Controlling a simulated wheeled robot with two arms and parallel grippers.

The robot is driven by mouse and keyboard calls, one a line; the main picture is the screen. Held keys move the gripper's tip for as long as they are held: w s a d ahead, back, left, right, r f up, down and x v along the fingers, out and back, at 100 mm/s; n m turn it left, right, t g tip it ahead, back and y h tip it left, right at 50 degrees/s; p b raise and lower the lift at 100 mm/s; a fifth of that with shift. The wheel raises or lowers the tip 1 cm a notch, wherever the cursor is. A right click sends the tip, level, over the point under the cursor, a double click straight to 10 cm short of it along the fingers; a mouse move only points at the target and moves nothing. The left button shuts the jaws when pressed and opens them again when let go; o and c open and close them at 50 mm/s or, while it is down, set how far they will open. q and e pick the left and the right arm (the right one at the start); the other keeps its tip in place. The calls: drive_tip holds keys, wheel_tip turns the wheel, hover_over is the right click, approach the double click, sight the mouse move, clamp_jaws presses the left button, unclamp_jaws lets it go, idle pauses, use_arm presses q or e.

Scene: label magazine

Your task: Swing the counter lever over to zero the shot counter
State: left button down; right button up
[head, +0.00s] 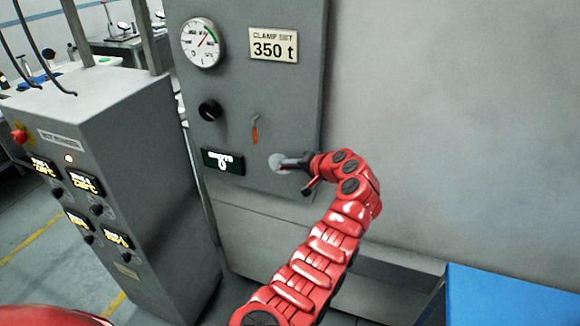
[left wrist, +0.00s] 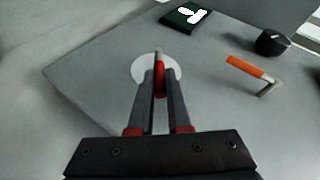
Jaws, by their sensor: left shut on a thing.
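The counter lever (left wrist: 159,78) is a slim lever with a red part, standing in front of a pale round disc (left wrist: 170,72) on the grey machine panel. The disc (head: 276,162) also shows in the head view, right of the dark counter display (head: 223,162), which seems to read 0. My left gripper (head: 290,163) is at the disc, shut on the lever; in the left wrist view its two fingers (left wrist: 160,85) stand on either side of it. The fingers hide most of the lever in the head view. My right gripper is not in view.
An orange-handled lever (head: 255,134) hangs above the disc, with a black knob (head: 210,109) to its left. A gauge (head: 202,43) and a clamp sign (head: 273,45) are higher up. A grey control cabinet (head: 150,200) stands left; a blue surface (head: 510,297) lies lower right.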

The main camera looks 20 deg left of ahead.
use_arm(q)
drive_tip(key=c, duration=0.9)
unclamp_jaws()
drive_tip(key=shift+o, duration=0.2)
drive_tip(key=shift+d, duration=0.1)
drive_tip(key=b+v, duration=0.3)
drive_tip(key=v, duration=1.4)
drive_tip(key=shift+b, duration=0.4)
drive_tip(key=shift+s+d, duration=0.1)
